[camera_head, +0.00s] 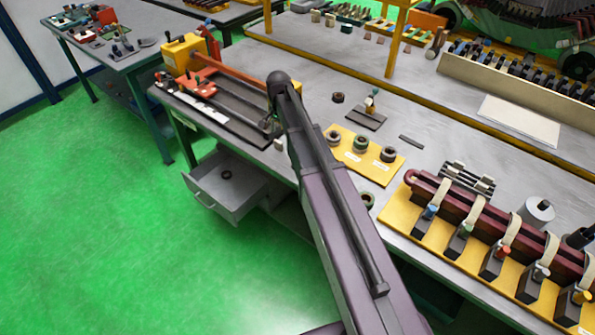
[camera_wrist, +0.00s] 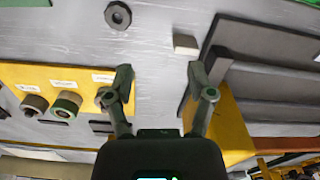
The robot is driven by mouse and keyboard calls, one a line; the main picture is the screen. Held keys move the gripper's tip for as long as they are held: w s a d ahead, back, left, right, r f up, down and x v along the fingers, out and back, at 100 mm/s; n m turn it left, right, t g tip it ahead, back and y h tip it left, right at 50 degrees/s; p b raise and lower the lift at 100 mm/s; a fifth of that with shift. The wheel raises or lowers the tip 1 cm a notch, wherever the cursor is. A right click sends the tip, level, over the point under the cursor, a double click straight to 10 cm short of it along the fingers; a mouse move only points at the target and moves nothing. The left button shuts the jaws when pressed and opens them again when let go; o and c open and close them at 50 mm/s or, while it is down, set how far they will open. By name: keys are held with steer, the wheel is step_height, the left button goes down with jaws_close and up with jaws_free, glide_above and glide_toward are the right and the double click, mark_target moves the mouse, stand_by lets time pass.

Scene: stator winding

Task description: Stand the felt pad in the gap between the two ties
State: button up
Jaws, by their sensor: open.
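My gripper (camera_wrist: 160,78) is open in the wrist view, with nothing between its fingers. In the head view the end of my arm reaches over the bench, and its fingers are largely hidden. A small pale block (camera_wrist: 185,44) lies on the bench just beyond the right finger; it also shows near the bench edge in the head view (camera_head: 279,145). I cannot tell for certain that it is the felt pad. Several pale ties (camera_head: 507,232) loop over a long maroon bar (camera_head: 480,222) at the right of the head view, with gaps between them.
A yellow board (camera_head: 373,168) with several rings lies right of my arm. A dark fixture with red rails (camera_head: 225,85) stands left. An open drawer (camera_head: 214,190) juts from the bench. A dark nut-like ring (camera_wrist: 118,15) is near the pale block. Bench behind the board is partly clear.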

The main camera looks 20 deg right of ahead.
steer(key=s+n, duration=0.8)
steer(key=s, duration=1.5)
steer(key=shift+s+d+n, duration=0.15)
steer(key=shift+s+n, duration=0.15)
steer(key=shift+n, duration=0.1)
steer(key=shift+c, duration=0.7)
